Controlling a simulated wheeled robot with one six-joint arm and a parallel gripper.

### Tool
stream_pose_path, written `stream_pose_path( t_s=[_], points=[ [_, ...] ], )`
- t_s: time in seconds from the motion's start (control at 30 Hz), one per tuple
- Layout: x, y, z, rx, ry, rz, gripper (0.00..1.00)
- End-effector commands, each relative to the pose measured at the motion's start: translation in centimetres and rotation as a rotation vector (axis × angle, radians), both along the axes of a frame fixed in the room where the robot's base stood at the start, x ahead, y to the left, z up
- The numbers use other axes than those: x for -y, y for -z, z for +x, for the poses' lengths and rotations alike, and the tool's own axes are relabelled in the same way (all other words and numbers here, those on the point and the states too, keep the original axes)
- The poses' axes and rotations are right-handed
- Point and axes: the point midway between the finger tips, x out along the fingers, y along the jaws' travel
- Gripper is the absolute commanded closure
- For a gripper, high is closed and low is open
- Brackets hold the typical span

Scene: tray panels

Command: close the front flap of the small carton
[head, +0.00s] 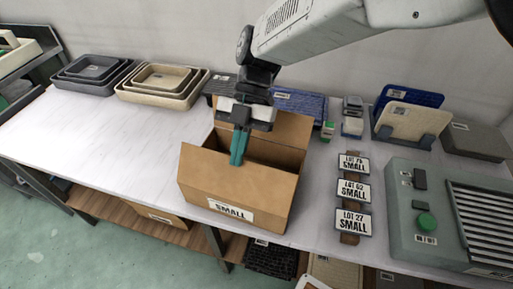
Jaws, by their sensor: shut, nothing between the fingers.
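The small carton (225,188) is a brown cardboard box near the table's front edge, with a white "SMALL" label (231,209) low on its front. Its top is at least partly open, showing a dark interior. A back flap (285,128) stands up behind the opening. The front panel rises tall toward the opening; I cannot clearly tell where its front flap begins. My gripper (237,160) points down with its teal fingers together and empty. The fingertips overlap the front panel's upper edge in the picture; I cannot tell whether they touch it. My gripper hides part of the opening.
Signs reading "LOT" and "SMALL" (353,192) lie right of the carton. A grey-green machine with a green button (426,222) stands further right. Nested trays (163,80) sit at the back left. The table's left part (90,130) is clear.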

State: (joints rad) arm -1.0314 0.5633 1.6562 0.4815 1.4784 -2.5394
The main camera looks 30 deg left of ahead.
Motion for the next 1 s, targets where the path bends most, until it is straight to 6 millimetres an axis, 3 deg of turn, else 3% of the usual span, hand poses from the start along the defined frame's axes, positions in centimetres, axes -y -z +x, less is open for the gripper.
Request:
stream_pose_path(
  t_s=[0.47,1.0],
  points=[
    [-0.47,0.95,1.05,0.001,-0.004,0.000,1.00],
    [-0.45,0.97,0.96,0.002,-0.003,0.000,1.00]
  ],
)
